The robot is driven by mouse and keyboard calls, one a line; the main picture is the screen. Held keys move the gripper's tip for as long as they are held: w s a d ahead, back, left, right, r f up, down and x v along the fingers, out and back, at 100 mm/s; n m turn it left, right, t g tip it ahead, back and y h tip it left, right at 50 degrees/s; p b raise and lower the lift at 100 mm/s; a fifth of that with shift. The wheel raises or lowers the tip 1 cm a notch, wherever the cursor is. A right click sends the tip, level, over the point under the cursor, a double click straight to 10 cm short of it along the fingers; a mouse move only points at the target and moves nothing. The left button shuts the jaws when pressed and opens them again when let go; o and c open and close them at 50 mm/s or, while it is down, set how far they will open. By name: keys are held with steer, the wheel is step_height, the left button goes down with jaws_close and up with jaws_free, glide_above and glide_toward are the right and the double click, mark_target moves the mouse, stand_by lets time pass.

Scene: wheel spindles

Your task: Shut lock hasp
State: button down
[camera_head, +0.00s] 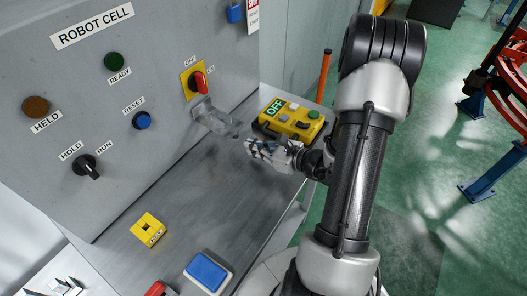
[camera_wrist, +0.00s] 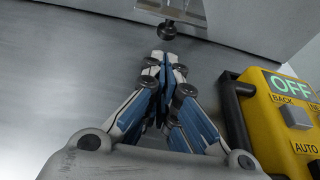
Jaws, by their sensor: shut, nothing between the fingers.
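The lock hasp (camera_head: 213,117) looks like a grey metal flap below the red rotary switch (camera_head: 199,81) on its yellow OFF/ON plate. It sticks out from the grey panel over the desk. In the wrist view, a metal plate, seemingly the hasp (camera_wrist: 182,10), shows at the top edge, partly cut off. My gripper (camera_head: 250,147) is to the right of and below the hasp in the head view, apart from it. In the wrist view my gripper (camera_wrist: 165,61) has its fingertips together with nothing between them, pointing toward the plate.
A yellow pendant box (camera_head: 290,121) marked OFF lies right beside my gripper and also fills the right of the wrist view (camera_wrist: 240,105). A yellow block (camera_head: 148,230) and a blue-topped box (camera_head: 208,271) stand nearer on the desk. The middle of the desk (camera_head: 190,185) is clear.

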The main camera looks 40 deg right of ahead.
steer(key=shift+b+x, duration=0.35)
steer(key=shift+x, duration=1.6)
